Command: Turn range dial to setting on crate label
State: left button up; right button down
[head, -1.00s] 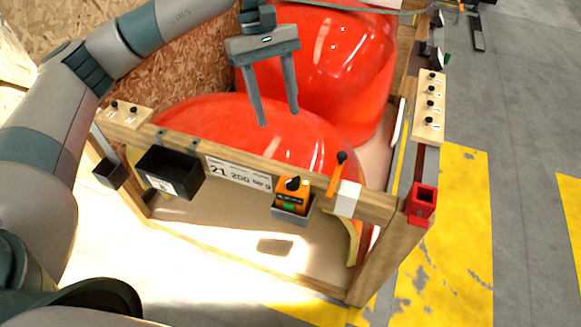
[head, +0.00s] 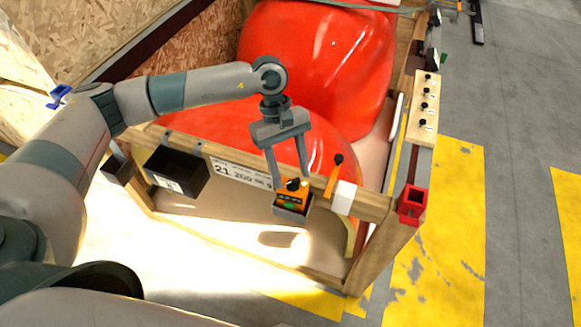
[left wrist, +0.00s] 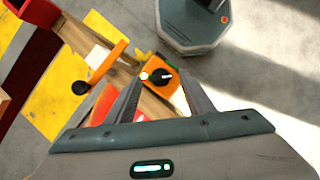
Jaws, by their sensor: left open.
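The orange meter (head: 291,193) with a black range dial (head: 293,184) sits in a small grey holder (head: 290,212) on the crate's front rail. The crate label (head: 240,174) is a white strip left of it, reading "21 200" and smaller text partly hidden by a finger. My left gripper (head: 291,180) is open, pointing down, its fingertips close to either side of the dial. In the left wrist view the dial (left wrist: 160,75) lies between the fingertips, its pale pointer mark visible. I cannot tell whether the fingers touch it. My right gripper is not in view.
Large red nosecones (head: 318,55) fill the crate behind.

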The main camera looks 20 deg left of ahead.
pick_arm(q)
jog(key=shift+s+d+f, duration=0.1)
jog(key=shift+f, duration=0.2)
jog(key=shift+c, duration=0.2)
jog(key=c, duration=1)
jog(key=shift+b, duration=0.4)
